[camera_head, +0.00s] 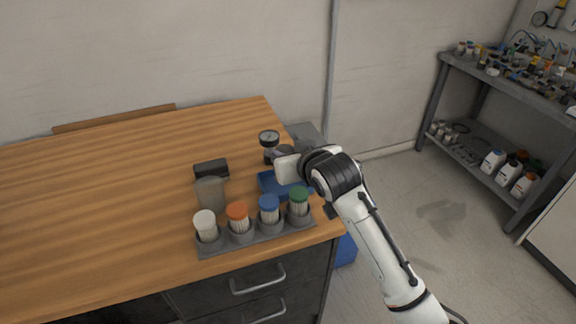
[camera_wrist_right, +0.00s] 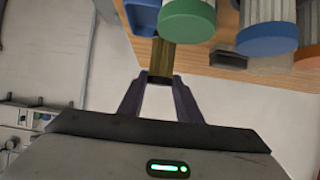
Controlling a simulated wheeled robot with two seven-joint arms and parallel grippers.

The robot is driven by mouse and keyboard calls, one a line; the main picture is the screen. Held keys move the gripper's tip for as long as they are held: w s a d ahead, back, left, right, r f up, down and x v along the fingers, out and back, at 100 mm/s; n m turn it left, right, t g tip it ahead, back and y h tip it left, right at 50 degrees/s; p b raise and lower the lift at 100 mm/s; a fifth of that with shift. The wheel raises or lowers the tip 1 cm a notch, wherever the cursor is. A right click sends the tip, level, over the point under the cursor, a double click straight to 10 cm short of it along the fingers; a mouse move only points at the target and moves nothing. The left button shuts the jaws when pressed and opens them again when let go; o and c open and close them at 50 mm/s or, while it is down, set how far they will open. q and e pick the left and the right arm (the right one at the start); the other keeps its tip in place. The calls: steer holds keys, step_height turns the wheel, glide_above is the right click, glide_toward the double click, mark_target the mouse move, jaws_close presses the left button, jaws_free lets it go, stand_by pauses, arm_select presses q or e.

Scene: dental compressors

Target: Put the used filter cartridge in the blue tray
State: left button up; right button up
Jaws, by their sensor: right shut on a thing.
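The used filter cartridge appears to be the brownish-olive piece (camera_wrist_right: 163,55) between my right fingertips in the right wrist view. My right gripper (camera_wrist_right: 160,80) is shut on its end. In the head view the white right hand hangs over the table's right part, close above the blue tray (camera_head: 268,182), and covers part of it. I cannot make out the cartridge in the head view. The tray's blue edge also shows at the top of the right wrist view (camera_wrist_right: 140,14), beside the cartridge. My left gripper is not in view.
A grey rack (camera_head: 255,243) in front of the tray holds cartridges with white, orange, blue and green caps. The table's left is clear.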

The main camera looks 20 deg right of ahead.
steer(key=shift+f, duration=1.75)
steer(key=o, duration=1.1)
steer(key=shift+r, duration=0.2)
steer(key=v, duration=1.2)
steer(key=shift+d, duration=0.1)
